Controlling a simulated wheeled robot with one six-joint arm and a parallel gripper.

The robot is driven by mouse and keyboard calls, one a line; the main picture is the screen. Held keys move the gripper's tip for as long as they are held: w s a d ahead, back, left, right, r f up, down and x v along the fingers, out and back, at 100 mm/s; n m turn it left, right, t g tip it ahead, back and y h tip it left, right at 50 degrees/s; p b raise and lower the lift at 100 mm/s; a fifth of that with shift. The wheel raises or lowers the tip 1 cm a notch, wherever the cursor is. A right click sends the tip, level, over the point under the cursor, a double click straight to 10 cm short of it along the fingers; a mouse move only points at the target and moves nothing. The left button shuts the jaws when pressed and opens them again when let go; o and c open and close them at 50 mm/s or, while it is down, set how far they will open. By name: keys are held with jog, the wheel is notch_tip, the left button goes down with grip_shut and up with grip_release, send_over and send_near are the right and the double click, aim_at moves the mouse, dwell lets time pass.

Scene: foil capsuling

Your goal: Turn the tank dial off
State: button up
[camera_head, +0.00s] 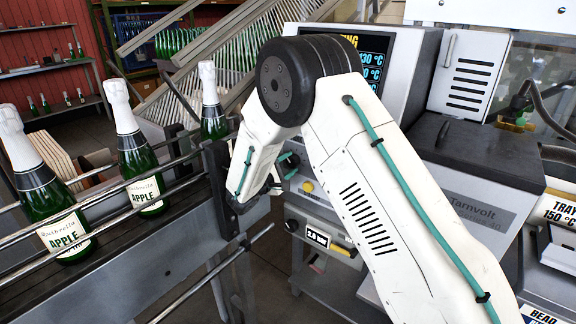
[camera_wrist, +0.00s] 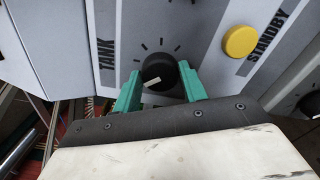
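The tank dial (camera_wrist: 157,68) is a round black knob with a white pointer on a grey panel, beside the upright word TANK. Its pointer is toward the lower left in the wrist view, and tick marks ring its upper side. My gripper (camera_wrist: 160,80) has one teal finger on each side of the dial, with the knob between the tips. The fingers look spread with narrow gaps to the knob; contact is hard to judge. In the head view my gripper (camera_head: 287,166) is at the machine's front panel, mostly hidden by my arm, and the dial cannot be made out.
A yellow button (camera_wrist: 240,41) marked STANDBY is right of the dial, and another black knob (camera_wrist: 311,104) is at the right edge. A conveyor rail with green bottles (camera_head: 142,163) stands left of my arm. The machine's display (camera_head: 372,60) is above.

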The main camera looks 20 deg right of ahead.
dwell(0.3)
jog(key=shift+n, duration=2.7)
jog(key=o, duration=1)
jog(key=shift+v, duration=3.9)
